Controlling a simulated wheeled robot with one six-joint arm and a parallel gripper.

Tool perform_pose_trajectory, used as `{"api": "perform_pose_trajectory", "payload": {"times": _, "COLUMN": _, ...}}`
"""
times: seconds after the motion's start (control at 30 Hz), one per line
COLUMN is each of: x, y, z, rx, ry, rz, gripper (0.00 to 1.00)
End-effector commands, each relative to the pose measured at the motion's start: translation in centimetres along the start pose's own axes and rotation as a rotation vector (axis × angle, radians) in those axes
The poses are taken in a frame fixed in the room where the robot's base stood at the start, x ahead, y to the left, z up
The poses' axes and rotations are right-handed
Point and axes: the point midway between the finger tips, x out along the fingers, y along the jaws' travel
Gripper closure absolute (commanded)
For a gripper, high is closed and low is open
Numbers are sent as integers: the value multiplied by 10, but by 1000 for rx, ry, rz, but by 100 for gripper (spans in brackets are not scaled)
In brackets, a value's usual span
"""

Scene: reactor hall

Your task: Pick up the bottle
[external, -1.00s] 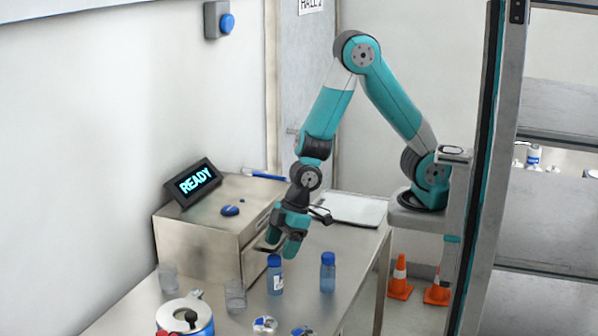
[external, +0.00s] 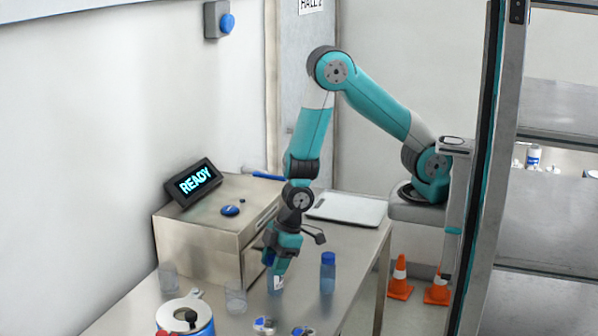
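A blue-capped bottle with a white label (external: 276,285) stands upright on the steel table. My gripper (external: 276,268) is directly over it, pointing down, with its fingers around the bottle's upper part. The fingers hide much of the cap, and I cannot tell whether they touch or squeeze the bottle. A second blue bottle (external: 327,273) with a blue cap stands upright to the right, apart from my gripper.
Clear cups (external: 235,297) stand left of the labelled bottle. A blue and white pot (external: 186,318) and small round items (external: 264,325) are at the front. A metal drawer box (external: 205,245) is close on the left. A flat grey pad (external: 346,209) lies behind.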

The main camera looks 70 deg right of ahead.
Motion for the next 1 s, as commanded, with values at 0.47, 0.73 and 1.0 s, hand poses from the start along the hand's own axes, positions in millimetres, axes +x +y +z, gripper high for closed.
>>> {"api": "perform_pose_trajectory", "payload": {"times": 0.47, "x": -7, "y": 0, "z": -4, "rx": -1, "ry": 4, "rz": 1, "gripper": 82}}
{"api": "perform_pose_trajectory", "payload": {"times": 0.73, "x": -56, "y": 0, "z": -25, "rx": -2, "ry": 11, "rz": 4, "gripper": 82}}
{"api": "perform_pose_trajectory", "payload": {"times": 1.0, "x": -130, "y": 0, "z": -55, "rx": -1, "ry": 10, "rz": 3, "gripper": 82}}
